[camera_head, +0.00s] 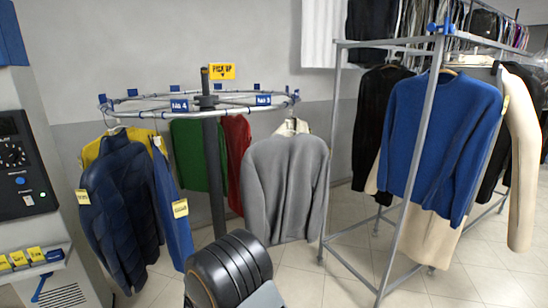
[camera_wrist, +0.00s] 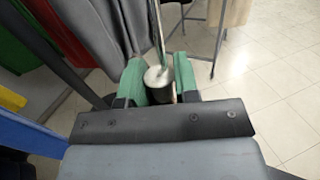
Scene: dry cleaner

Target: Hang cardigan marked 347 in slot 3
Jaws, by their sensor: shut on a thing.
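My gripper (camera_wrist: 160,79) shows in the wrist view with green fingertips closed around a thin pole (camera_wrist: 158,35) that has a pale, rounded metal end. Its far end is out of view. No garment is seen in the fingers. A grey knit top (camera_head: 286,185) hangs on the round rail (camera_head: 240,108) in the head view. A blue knit top (camera_head: 440,125) hangs at the near end of the right rack. Yellow tags hang on some garments, but their numbers are too small to read. I cannot tell which garment is 347 or which slot is 3.
A navy puffer jacket (camera_head: 122,205) and green (camera_head: 196,155) and red garments hang on the round rail, around its dark post (camera_head: 214,170). The grey rack (camera_head: 410,185) has slanted legs. A control panel (camera_head: 22,165) stands at left. Tiled floor (camera_head: 340,275) is open between rail and rack.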

